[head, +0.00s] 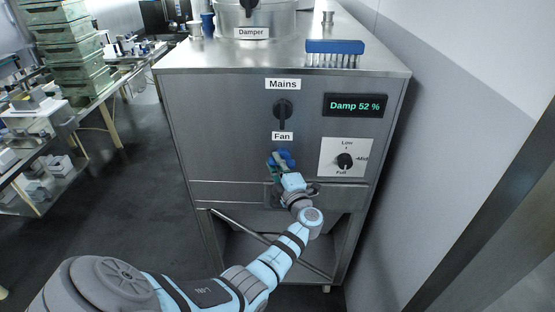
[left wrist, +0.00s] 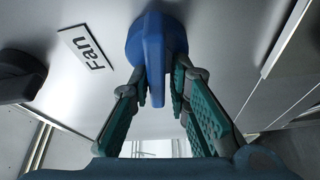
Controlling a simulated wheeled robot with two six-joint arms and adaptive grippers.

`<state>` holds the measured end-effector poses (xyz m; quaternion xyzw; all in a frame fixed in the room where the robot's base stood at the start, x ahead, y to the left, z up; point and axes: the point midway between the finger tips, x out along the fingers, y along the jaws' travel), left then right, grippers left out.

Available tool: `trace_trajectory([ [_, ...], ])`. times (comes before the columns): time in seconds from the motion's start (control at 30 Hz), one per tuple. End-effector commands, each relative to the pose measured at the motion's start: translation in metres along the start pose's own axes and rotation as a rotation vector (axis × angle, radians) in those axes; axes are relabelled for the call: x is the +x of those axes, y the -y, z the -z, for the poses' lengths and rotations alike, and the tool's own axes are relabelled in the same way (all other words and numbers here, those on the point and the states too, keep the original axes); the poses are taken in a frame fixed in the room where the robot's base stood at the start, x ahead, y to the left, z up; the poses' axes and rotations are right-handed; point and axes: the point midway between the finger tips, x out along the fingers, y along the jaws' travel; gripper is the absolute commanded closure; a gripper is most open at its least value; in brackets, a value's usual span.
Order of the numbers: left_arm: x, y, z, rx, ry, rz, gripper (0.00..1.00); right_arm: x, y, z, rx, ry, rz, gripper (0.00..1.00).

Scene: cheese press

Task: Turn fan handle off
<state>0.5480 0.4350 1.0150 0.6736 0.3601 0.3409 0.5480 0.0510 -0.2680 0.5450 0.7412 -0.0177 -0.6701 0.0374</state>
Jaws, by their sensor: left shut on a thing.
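The blue fan handle (head: 287,157) sits on the steel cabinet front, below the "Fan" label (head: 282,136). In the left wrist view the blue handle (left wrist: 155,50) has a round base and a long grip bar, beside the tilted "Fan" label (left wrist: 86,47). My left gripper (head: 279,165) is at the handle. In the left wrist view its green-padded fingers (left wrist: 160,90) stand on both sides of the blue bar and are shut on it. The fingers hide part of the handle in the head view. My right gripper is not in view.
Above is the black "Mains" handle (head: 283,109). To the right are a "Damp 52 %" display (head: 356,106) and a black selector knob (head: 344,160) marked Low, Mid and Full. A blue brush (head: 335,47) lies on the cabinet top. A wall (head: 455,130) stands close on the right.

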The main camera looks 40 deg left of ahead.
Motion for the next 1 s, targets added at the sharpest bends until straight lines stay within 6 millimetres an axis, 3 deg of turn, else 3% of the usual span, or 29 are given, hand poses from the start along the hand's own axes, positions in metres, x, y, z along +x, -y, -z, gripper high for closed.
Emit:
trace_trajectory([
  [0.4,0.0016,-0.0047,-0.0005,-0.172,0.001,0.058,1.00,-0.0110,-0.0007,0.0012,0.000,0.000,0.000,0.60],
  [0.9,0.0024,-0.0058,-0.0007,-0.191,0.001,0.061,1.00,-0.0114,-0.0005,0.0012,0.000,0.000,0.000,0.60],
  [0.93,0.0024,-0.0059,-0.0007,-0.191,0.001,0.061,0.80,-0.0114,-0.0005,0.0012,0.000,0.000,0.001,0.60],
  [1.0,0.0022,-0.0055,-0.0008,-0.190,0.001,0.062,0.69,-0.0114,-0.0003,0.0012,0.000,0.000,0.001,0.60],
])
